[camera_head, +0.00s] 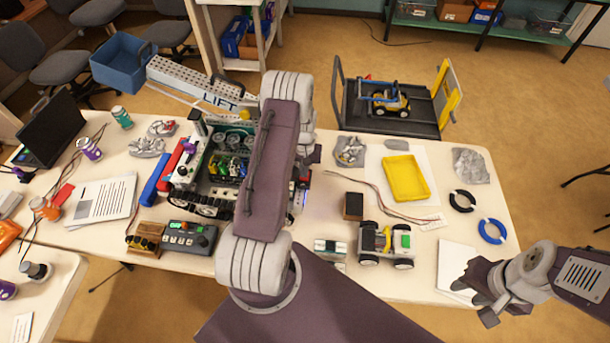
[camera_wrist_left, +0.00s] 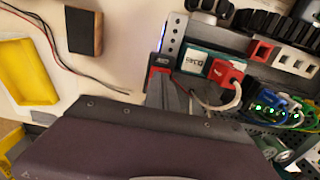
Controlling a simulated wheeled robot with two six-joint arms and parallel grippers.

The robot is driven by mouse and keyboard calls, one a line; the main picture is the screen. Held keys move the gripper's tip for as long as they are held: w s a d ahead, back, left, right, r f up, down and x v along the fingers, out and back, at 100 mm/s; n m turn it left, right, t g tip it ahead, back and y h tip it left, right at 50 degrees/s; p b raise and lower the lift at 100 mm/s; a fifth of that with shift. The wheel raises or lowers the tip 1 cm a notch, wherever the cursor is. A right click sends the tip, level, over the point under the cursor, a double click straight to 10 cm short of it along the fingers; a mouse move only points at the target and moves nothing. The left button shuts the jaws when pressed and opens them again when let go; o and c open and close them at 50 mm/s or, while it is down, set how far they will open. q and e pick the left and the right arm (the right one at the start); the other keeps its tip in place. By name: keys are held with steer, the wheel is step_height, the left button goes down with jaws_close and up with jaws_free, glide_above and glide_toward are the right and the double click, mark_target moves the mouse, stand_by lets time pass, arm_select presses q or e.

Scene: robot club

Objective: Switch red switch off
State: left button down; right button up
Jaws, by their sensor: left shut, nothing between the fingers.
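A grey control box (camera_head: 176,245) with small coloured controls sits at the table's front left in the head view; a red one (camera_head: 181,226) is small there, and I cannot tell its position. In the left wrist view a red block (camera_wrist_left: 262,50) sits in a row beside white ones on the machine; I cannot tell if it is a switch. My left arm crosses the middle of the head view and hides its gripper. In the left wrist view the left gripper (camera_wrist_left: 172,96) is shut and empty, by the machine.
A tracked robot (camera_head: 205,203) stands left of my left arm. A yellow tray (camera_head: 404,178), a small wheeled car (camera_head: 386,243) and blue and black rings (camera_head: 492,231) lie to the right. Loose wires cross the table. A cart (camera_head: 392,124) stands behind it.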

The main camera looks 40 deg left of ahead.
arm_select(q)
steer(key=shift+f+b, duration=0.7)
steer(key=shift+f, duration=0.2)
steer(key=shift+r, duration=0.1)
stand_by(0.3)
step_height(320, 180, up, 2)
steer(key=shift+r+p, duration=0.1)
steer(key=shift+p, duration=0.85)
step_height(320, 180, up, 5)
steer(key=p, duration=0.3)
steer(key=shift+f, duration=0.2)
